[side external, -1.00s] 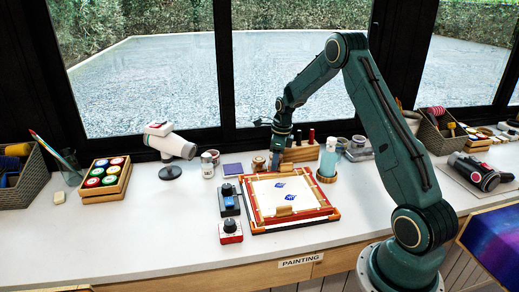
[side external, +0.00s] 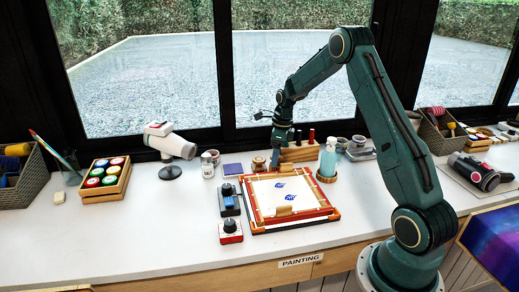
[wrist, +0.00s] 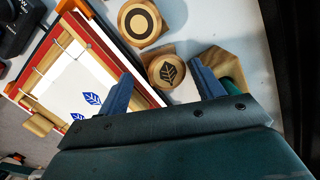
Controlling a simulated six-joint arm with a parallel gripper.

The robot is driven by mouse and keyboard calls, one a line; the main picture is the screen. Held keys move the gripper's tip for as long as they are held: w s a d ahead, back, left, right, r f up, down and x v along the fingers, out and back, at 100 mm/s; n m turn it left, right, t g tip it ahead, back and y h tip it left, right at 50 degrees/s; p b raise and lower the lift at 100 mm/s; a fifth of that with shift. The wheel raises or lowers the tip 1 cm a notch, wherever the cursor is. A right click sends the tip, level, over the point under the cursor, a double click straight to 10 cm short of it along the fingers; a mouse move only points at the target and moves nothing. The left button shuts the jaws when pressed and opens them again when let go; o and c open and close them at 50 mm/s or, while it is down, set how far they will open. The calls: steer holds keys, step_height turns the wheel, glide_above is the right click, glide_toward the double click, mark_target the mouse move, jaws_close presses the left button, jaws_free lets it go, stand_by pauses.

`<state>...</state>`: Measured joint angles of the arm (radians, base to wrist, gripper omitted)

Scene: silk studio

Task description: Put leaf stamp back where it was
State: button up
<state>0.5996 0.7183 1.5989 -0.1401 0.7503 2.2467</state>
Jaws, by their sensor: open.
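The leaf stamp (wrist: 167,71), a round wooden piece with a dark leaf on top, appears between the two fingertips in the wrist view. My gripper (wrist: 161,72) is open, one finger on each side of it in the picture; I cannot tell whether either finger touches it. In the side view my gripper (side external: 276,166) is low over the bench, just behind the printing frame (side external: 330,215), and the leaf stamp is hard to make out there. Blue leaf prints (wrist: 92,99) show on the white silk in the frame.
A round wooden stamp with a ring mark (wrist: 139,22) stands close to the leaf stamp. A wooden rack (side external: 300,154) and a bottle (side external: 328,160) stand just right of my gripper. The front of the white bench (side external: 130,240) is clear.

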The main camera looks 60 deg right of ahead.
mark_target(280, 158)
step_height(280, 158, up, 11)
steer(key=s, duration=0.1)
steer(key=shift+d+f, duration=0.2)
steer(key=shift+d, duration=0.05)
steer(key=shift+s, duration=0.1)
stand_by(0.5)
steer(key=s+a+r+n+t+h, duration=0.1)
steer(key=s+a+r+n, duration=0.45)
steer(key=a+n, duration=0.3)
steer(key=s+a+r+n+t, duration=0.1)
steer(key=s+a+r+n, duration=0.3)
steer(key=a+r+n, duration=0.45)
steer(key=s+a+f+n+t, duration=0.1)
steer(key=s+a+n, duration=0.4)
steer(key=s+n, duration=0.2)
steer(key=s+a+f+n+t, duration=0.1)
steer(key=s+a+f+n, duration=0.1)
steer(key=s+a+n, duration=0.3)
steer(key=s+n, duration=0.2)
steer(key=s, duration=0.2)
steer(key=shift+s+a, duration=0.3)
steer(key=shift+a, duration=0.1)
steer(key=shift+c, duration=0.5)
